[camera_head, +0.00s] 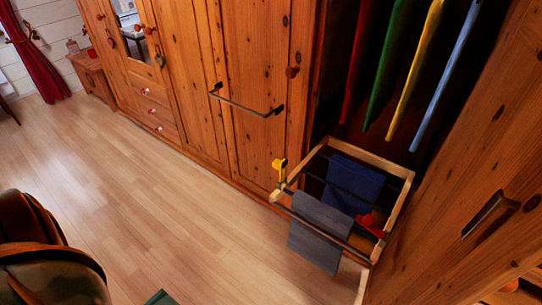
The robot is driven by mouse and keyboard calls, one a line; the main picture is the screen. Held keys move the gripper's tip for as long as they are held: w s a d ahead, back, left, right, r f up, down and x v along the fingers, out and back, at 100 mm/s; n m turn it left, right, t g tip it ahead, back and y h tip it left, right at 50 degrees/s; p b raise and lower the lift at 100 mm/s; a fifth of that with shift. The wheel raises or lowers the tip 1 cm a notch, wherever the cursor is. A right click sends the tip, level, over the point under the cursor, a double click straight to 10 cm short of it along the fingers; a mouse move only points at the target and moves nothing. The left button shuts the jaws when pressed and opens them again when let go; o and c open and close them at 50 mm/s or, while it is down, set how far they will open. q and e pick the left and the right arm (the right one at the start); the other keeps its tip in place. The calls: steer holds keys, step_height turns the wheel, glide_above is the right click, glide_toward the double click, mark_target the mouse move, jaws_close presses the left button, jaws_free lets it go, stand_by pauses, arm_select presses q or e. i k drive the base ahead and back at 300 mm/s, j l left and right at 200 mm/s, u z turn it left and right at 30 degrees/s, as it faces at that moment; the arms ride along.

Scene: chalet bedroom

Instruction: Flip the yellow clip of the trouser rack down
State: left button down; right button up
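The trouser rack (397,212) is a wooden frame pulled out from the open wardrobe at the lower right. The yellow clip (280,165) stands up at the rack's left front corner. A grey cloth (320,232) hangs over the front dark rail, and a dark blue cloth (350,183) hangs behind it. A red piece (371,224) sits at the rack's right side, partly hidden by the rails. Neither of my grippers can be made out in the head view.
Red, green, yellow and blue garments (415,70) hang above the rack. An open wooden door (480,170) stands at the right. A metal rail (247,104) crosses the wardrobe front. A dark rounded object (40,255) fills the lower left. The wooden floor (160,200) is clear between.

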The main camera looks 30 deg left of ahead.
mark_target(279, 165)
steer(key=j+z, duration=0.2)
steer(key=j, duration=0.7)
steer(key=j+z, duration=0.2)
steer(key=j, duration=0.7)
steer(key=k+j+z, duration=0.15)
steer(key=j, duration=0.75)
steer(key=i, duration=0.05)
